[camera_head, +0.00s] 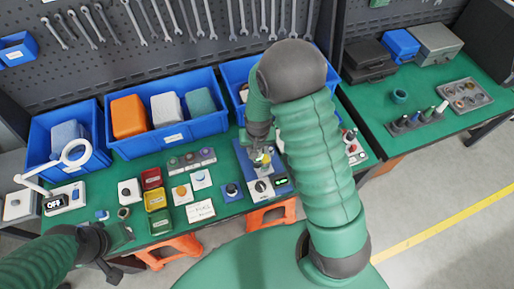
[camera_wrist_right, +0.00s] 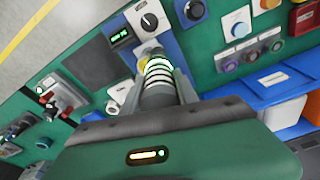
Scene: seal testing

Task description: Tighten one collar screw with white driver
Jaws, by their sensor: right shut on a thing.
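My right gripper (camera_wrist_right: 159,88) is shut on a banded cylinder (camera_wrist_right: 158,72) with white and dark rings. I cannot tell whether this is the white driver. The cylinder's far end is at a yellow-green part over the blue fixture (camera_wrist_right: 182,45). In the head view my right gripper (camera_head: 258,152) is above the blue fixture (camera_head: 240,156), partly hidden by my arm. A pale upright tool (camera_head: 442,107) stands in the rack on the right table. The collar screw is too small to make out. My left gripper (camera_head: 110,265) hangs near the front left table edge; its jaws are unclear.
Blue bins (camera_head: 180,138) line the back of the table. A tool rack (camera_head: 416,124) and grey tray (camera_head: 468,95) are on the right table. Wrenches (camera_head: 135,22) hang behind.

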